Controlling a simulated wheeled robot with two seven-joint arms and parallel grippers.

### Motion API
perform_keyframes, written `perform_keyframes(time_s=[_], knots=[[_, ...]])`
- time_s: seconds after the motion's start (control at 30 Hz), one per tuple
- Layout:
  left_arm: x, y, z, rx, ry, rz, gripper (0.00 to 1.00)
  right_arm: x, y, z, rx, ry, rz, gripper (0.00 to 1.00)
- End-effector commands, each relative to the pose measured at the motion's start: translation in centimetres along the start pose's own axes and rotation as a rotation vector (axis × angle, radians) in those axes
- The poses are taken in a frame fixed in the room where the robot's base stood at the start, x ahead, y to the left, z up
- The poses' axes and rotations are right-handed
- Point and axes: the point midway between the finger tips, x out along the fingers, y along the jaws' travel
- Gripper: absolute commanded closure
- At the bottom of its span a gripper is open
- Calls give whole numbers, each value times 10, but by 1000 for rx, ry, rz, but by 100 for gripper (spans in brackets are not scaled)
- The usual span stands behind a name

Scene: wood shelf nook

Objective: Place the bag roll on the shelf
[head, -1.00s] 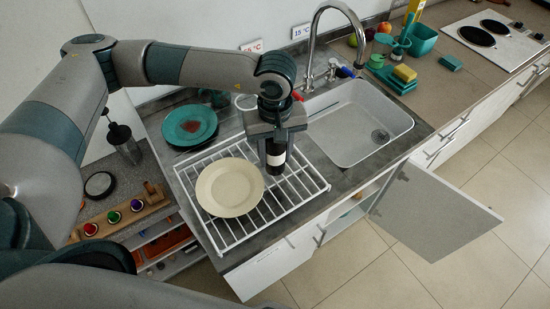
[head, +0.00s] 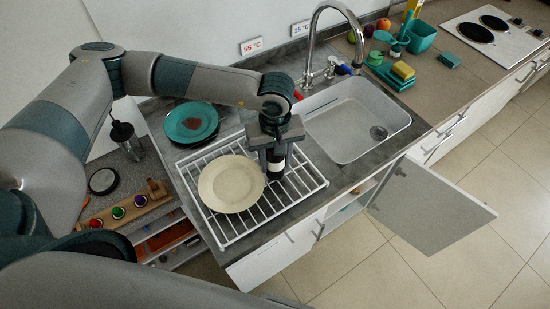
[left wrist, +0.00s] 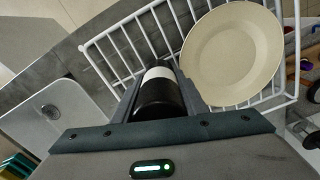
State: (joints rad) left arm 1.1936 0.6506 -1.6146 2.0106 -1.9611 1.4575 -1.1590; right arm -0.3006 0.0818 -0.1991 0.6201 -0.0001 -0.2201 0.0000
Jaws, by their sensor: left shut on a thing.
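The bag roll (head: 275,161) is a black cylinder with a white band. It is upright between the fingers of my left gripper (head: 275,168), over the white wire dish rack (head: 232,238) and just right of the cream plate (head: 231,184). In the left wrist view the roll (left wrist: 157,98) is between the jaws, which are shut on it. I cannot tell whether its lower end touches the rack. A shelf (head: 345,216) shows partly in the open cabinet under the sink. My right gripper is not in view.
The open cabinet door (head: 430,210) juts out over the floor. The sink (head: 355,120) and its tall tap (head: 308,50) stand right of the rack. A teal plate (head: 190,123) is behind it. A wooden holder with coloured knobs (head: 125,208) is at the left.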

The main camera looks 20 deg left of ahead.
Motion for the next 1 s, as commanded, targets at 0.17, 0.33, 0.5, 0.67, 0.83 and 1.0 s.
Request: perform_keyframes(time_s=[0.17,0.33,0.5,0.67,0.83,1.0], knots=[[3,0,0,0,1,1,87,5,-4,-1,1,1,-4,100],[2,0,0,-1,0,0,43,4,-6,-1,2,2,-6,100],[2,0,0,-1,0,0,43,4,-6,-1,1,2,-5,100],[1,0,0,-1,0,0,43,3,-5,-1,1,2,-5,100],[-3,0,0,0,1,1,43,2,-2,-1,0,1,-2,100],[-22,1,-1,0,3,4,43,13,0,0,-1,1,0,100]])
